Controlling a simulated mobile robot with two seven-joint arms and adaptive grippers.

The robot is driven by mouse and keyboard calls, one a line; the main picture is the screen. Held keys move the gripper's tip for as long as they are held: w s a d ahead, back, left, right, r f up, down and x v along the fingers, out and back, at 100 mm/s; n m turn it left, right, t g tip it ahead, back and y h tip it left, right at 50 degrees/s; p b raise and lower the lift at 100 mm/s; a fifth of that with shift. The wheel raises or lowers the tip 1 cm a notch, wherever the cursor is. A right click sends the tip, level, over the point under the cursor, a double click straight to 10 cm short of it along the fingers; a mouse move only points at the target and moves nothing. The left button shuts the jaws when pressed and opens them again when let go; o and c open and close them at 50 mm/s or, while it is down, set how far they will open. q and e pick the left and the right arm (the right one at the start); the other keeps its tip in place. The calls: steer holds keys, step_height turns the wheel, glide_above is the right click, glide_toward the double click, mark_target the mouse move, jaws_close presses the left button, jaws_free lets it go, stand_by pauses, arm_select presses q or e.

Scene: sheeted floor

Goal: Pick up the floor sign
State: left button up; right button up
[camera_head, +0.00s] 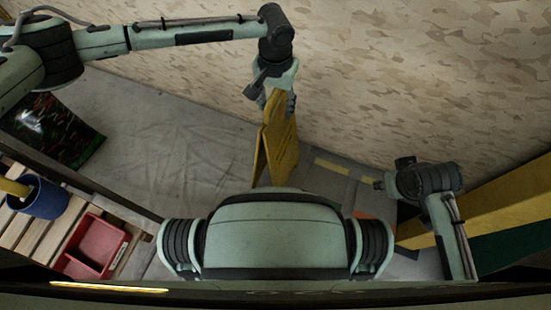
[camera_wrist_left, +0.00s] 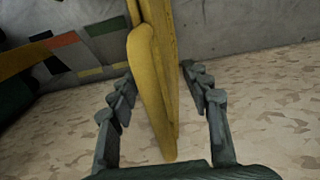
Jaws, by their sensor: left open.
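The yellow floor sign (camera_head: 278,142) stands upright on the sheeted floor in the middle of the head view, close to the patterned wall. My left gripper (camera_head: 277,103) is at the sign's top, coming from above. In the left wrist view the sign (camera_wrist_left: 155,85) runs between the two spread fingers of the left gripper (camera_wrist_left: 158,100), with a gap on each side. The left gripper is open.
A wooden slatted pallet (camera_head: 38,232) at the left bears a red bin (camera_head: 92,248) and a blue pot (camera_head: 42,200). A dark patterned sheet (camera_head: 50,130) lies on the floor. A yellow beam (camera_head: 490,205) is at the right. The floor left of the sign is clear.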

arm_select(q)
steer(key=shift+f, duration=0.6)
jaws_close()
steer(key=shift+d+r, duration=0.1)
steer(key=shift+r, duration=0.05)
